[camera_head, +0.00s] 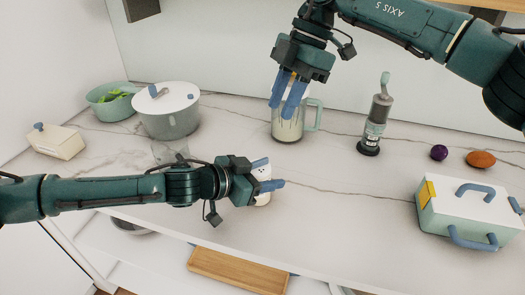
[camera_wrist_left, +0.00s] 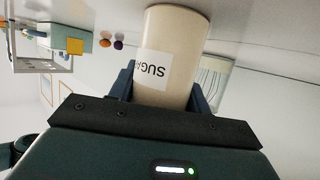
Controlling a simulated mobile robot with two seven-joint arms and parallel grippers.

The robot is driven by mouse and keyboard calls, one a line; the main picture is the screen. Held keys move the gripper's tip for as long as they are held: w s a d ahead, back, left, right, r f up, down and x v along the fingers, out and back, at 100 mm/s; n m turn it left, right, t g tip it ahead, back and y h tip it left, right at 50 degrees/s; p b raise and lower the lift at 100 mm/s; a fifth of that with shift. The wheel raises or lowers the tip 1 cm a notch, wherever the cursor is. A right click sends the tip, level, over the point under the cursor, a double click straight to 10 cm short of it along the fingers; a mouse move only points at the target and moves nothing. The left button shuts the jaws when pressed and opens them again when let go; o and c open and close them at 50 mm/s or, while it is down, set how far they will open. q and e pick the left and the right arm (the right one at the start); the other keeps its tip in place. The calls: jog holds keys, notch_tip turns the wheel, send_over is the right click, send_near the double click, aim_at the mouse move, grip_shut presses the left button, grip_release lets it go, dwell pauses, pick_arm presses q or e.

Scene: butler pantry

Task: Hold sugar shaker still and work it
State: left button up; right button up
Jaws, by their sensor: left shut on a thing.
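The sugar shaker is a cream cylinder with a white "SUGA…" label (camera_wrist_left: 165,62); in the left wrist view its lettering shows upside down. In the head view the sugar shaker (camera_head: 262,173) is partly covered by my left gripper. My left gripper (camera_head: 268,174) is shut around its sides, one finger on each side.
The glass jug (camera_head: 291,128) with a pale green handle stands behind the shaker. A grey pot (camera_head: 172,120), a green bowl (camera_head: 112,112) and a butter dish (camera_head: 55,145) stand left. The counter's middle right is clear.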

aim_at(259, 160)
jog(key=x, duration=1.1)
jog(key=shift+s+a+f, duration=0.1)
jog(key=shift+a+f, duration=0.1)
jog(key=shift+f, duration=0.1)
grip_shut()
